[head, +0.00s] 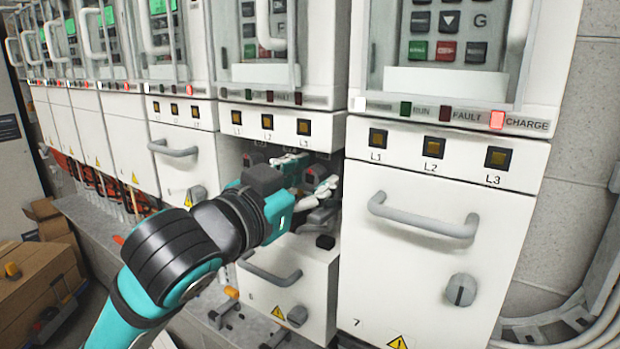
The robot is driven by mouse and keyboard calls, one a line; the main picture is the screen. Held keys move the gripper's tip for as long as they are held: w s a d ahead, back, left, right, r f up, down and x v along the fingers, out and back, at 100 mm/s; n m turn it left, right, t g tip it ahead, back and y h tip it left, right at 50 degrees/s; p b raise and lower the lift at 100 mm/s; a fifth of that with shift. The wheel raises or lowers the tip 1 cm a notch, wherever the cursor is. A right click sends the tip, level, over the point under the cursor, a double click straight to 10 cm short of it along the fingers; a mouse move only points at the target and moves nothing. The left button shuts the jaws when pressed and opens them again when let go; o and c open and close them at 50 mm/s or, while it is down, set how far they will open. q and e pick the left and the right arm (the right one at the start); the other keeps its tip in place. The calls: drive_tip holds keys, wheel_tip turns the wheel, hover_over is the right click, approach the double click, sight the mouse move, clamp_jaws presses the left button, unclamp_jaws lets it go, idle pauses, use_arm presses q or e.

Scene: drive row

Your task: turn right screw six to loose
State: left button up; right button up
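Unit six is the cabinet in the middle, with its front, a bare white panel (318,268) bearing a grey handle (271,276), sitting lower and further out than its neighbours. A grey knob (297,316) and a warning triangle show low on that panel. Behind and above it is a dark opening with small red-marked parts (311,176). My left gripper (321,171) reaches into this opening from the left. Its pale fingers look spread apart, with nothing visible held. The right screw of unit six cannot be made out; the gripper and shadow cover much of the opening. My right gripper is out of view.
Unit seven (420,270) stands close on the right, shut, with a protruding handle (423,217) and knob (461,290). Unit five (182,165) is shut on the left. Cardboard boxes (35,280) lie at the lower left. Grey conduits (590,315) run at the lower right.

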use_arm(q)
drive_tip(key=v, duration=0.7)
drive_tip(key=shift+s+a, duration=0.15)
drive_tip(key=shift+s, duration=0.1)
